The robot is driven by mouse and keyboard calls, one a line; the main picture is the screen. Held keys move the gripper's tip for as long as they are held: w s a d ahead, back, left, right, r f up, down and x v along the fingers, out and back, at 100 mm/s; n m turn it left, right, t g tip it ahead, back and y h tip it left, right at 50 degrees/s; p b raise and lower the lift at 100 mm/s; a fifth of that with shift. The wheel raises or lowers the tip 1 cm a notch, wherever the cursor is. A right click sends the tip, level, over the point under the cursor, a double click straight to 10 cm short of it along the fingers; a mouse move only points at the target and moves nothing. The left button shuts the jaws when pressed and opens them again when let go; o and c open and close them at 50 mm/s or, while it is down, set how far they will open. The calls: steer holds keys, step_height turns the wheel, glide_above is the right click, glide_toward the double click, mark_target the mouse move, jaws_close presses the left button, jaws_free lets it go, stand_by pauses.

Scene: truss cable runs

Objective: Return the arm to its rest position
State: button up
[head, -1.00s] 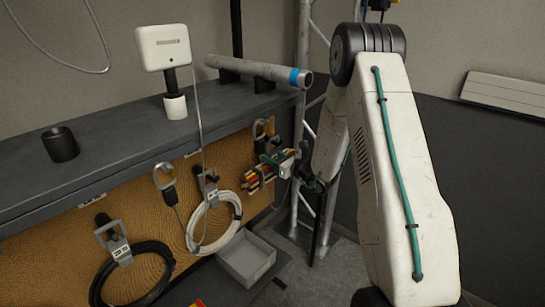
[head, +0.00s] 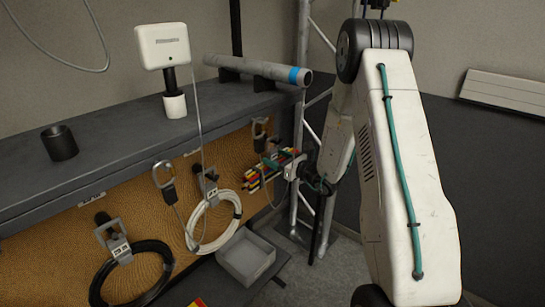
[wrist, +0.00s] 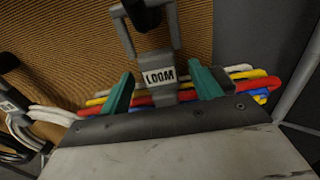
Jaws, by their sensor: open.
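My gripper (head: 280,163) is open and empty in front of the pegboard, near its right end. In the wrist view its two teal fingers (wrist: 163,88) stand apart, with a grey hanger labelled LOOM (wrist: 160,76) showing between them. A bundle of red, yellow, blue and white cables (wrist: 250,86) hangs at that hanger, behind the fingers. The bundle (head: 252,181) also shows in the head view, partly hidden by my gripper. I cannot tell the exact gap between the fingers and the bundle. My arm is bent and reaches in from the right.
A white cable coil (head: 212,243) and a black coil (head: 130,295) hang left of the bundle. A grey bin (head: 246,258) stands below. A grey pipe (head: 258,69) and a white box (head: 163,47) are on the shelf. A truss (head: 302,120) stands close behind my arm.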

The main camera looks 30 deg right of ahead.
steer(key=v, duration=0.6)
steer(key=s+a+r+n+g+y, duration=0.3)
steer(key=s+a+r+n+g, duration=0.1)
steer(key=s+a+n+g, duration=0.5)
steer(key=s+a+r+n+g+y, duration=0.35)
steer(key=s+a+n+g, duration=0.35)
steer(key=s+a+n, duration=0.25)
steer(key=s+r+n+h, duration=0.6)
steer(key=s, duration=0.3)
steer(key=s+r+n+h, duration=0.6)
steer(key=s+n, duration=0.1)
steer(key=s, duration=0.3)
steer(key=shift+d+h, duration=0.15)
steer(key=shift+h, duration=0.2)
